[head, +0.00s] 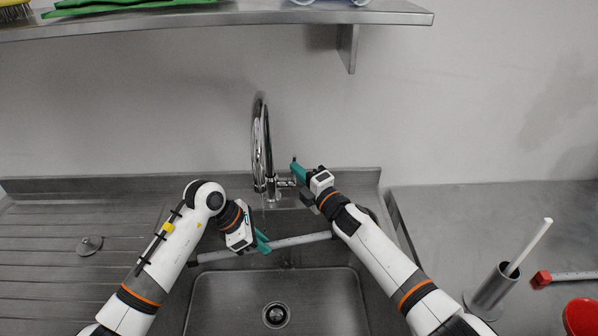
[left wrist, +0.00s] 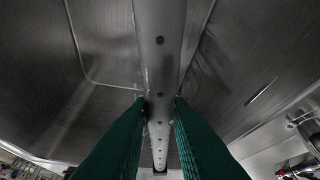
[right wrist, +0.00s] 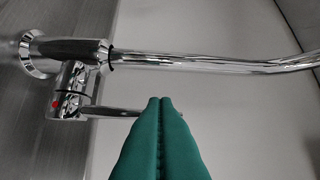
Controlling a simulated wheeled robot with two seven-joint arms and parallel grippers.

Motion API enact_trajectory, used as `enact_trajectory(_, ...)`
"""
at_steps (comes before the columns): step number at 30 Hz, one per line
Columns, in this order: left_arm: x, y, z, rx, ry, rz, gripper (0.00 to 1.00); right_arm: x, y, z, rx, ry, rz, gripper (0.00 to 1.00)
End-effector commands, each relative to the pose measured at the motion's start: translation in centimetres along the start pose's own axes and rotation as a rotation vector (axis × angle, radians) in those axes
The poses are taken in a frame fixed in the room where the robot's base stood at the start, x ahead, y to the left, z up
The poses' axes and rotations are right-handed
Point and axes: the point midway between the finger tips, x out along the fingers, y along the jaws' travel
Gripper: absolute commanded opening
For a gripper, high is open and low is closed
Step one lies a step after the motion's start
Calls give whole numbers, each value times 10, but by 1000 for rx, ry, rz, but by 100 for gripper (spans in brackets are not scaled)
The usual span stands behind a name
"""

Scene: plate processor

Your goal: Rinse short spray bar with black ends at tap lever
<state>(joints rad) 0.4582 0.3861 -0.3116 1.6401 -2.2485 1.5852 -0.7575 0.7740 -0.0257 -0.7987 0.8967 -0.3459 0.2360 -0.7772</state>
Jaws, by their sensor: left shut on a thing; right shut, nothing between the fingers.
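The short spray bar (head: 300,240) is a grey tube with a dark left end, lying level across the back of the sink. Its right end is hidden by my right arm. My left gripper (head: 263,242) is shut on it near its middle; the left wrist view shows the holed tube (left wrist: 160,60) between the green fingers (left wrist: 160,108). The chrome tap (head: 262,150) stands behind the sink. Its lever (head: 285,183) points right. My right gripper (head: 294,166) is shut and empty at the lever; its fingertips (right wrist: 160,100) overlap the lever's end (right wrist: 110,112) in the right wrist view. Contact is unclear.
The sink basin (head: 325,300) with its drain (head: 276,315) is empty. On the right counter are a metal cup (head: 492,288) holding a white stick, a red-ended bar (head: 572,276) and a red bowl (head: 582,318). A shelf (head: 240,19) hangs above. A ribbed drainboard lies left.

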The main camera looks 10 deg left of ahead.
Motion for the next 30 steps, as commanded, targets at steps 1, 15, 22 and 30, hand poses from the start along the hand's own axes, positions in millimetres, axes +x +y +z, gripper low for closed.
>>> enact_trajectory(1, 0, 0, 0, 0, 1, -1, 0, 3, -2, -3, -1, 2, 0, 0)
enact_trajectory(15, 0, 0, 0, 0, 1, -1, 0, 18, -8, -14, -1, 2, -6, 0)
enact_trajectory(22, -1, 0, 0, 0, 1, -1, 0, 16, -10, -13, -2, 2, -9, 0)
enact_trajectory(30, -1, 0, 0, 0, 1, -1, 0, -4, -10, 6, -1, -2, -6, 0)
